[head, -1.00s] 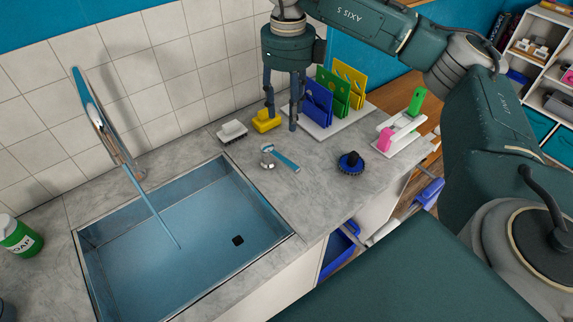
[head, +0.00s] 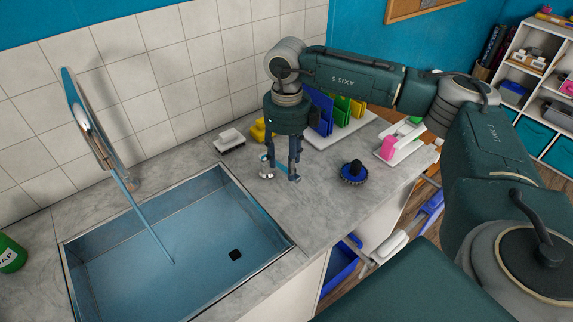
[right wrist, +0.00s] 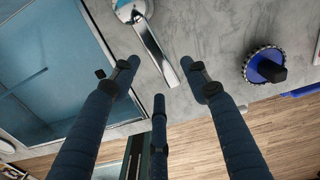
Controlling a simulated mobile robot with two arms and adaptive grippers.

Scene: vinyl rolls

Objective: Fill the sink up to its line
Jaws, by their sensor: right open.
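The steel sink (head: 75,262) holds blue-tinted water (head: 190,250), with a dark square drain (head: 235,254) showing. No fill line can be made out. The tall tap (head: 90,125) stands behind the sink, and a thin blue stream (head: 150,228) runs from its spout into the basin. Contact cannot be told. My left gripper is out of view.
A round blue brush (head: 353,173) stands right of the gripper. A white brush (head: 229,140) and a yellow sponge (head: 258,131) lie behind it, near a rack of coloured boards (head: 320,108). A green soap bottle (head: 10,255) is at far left. The front counter strip is clear.

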